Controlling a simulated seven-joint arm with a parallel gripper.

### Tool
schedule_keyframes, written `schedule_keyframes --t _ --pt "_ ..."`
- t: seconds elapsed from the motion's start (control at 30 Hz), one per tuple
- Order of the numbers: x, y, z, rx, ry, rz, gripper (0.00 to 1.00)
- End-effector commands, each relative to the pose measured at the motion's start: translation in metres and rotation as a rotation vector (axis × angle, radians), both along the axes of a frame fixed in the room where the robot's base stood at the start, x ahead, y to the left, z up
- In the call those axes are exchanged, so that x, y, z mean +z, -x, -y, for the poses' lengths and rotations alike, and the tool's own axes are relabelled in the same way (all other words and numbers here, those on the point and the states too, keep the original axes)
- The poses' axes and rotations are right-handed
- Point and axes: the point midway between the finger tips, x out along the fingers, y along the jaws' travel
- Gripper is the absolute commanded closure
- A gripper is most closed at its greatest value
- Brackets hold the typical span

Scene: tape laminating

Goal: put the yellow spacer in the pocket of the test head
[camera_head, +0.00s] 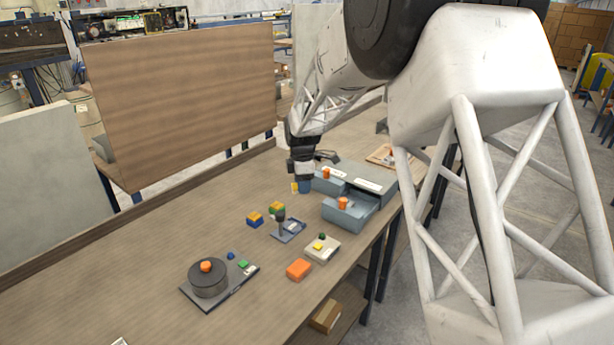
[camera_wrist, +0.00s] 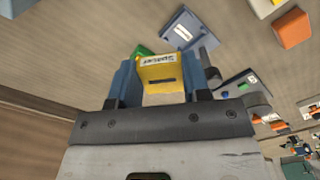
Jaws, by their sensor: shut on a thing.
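My gripper (camera_head: 303,187) is above the table, left of the blue-grey boxes. In the wrist view its blue fingers (camera_wrist: 158,88) are shut on the yellow spacer (camera_wrist: 164,72), which has a printed label and a dark slot. The spacer also shows as a small yellow patch beside the fingers in the head view (camera_head: 294,188). A small stand with a blue-grey base (camera_head: 291,232) and dark upright column is nearer the camera; it may be the test head. Its labelled base also shows in the wrist view (camera_wrist: 184,27). I cannot make out a pocket.
A beige box (camera_head: 327,252), an orange block (camera_head: 299,269) and a dark drum (camera_head: 209,282) are nearer. Blue-grey boxes (camera_head: 345,213) stand at right. The table's left side is clear.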

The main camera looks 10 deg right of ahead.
Motion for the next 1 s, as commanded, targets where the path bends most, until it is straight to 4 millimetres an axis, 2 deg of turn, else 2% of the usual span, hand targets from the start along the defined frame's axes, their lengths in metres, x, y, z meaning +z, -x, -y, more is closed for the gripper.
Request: schedule_keyframes --t 0.5,0.7,1.0 --pt "-0.029 0.024 -0.025 0.565 0.0 0.0 0.83" --pt "-0.034 0.029 -0.029 0.674 0.0 0.0 0.83" --pt "-0.035 0.03 -0.03 0.704 0.0 0.0 0.83"
